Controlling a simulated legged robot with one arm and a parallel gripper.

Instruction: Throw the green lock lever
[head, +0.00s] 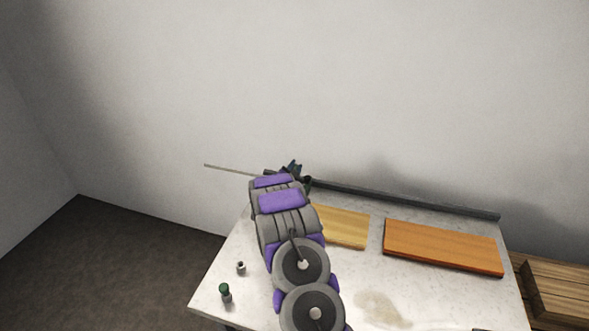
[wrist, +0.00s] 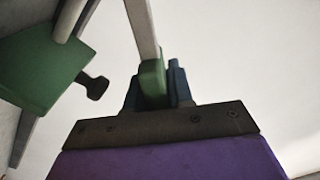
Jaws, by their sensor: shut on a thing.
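My gripper (wrist: 153,88) has dark jaws closed on a green grip (wrist: 152,78) at the end of a flat pale bar (wrist: 142,25). The grip and bar look like the green lock lever. The bar runs up out of the wrist view, so its far end is hidden there. In the head view my gripper (head: 290,170) is above the table's back left corner. A thin pale bar (head: 235,170) runs left from it. The green grip cannot be made out there. Left in the wrist view is a green block (wrist: 45,65) with a dark knob (wrist: 95,85), apart from the jaws.
The pale table (head: 345,280) has a raised back edge (head: 410,200). A light wood board (head: 345,228) and an orange-brown board (head: 443,247) lie on it. A wooden crate (head: 560,295) is at right.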

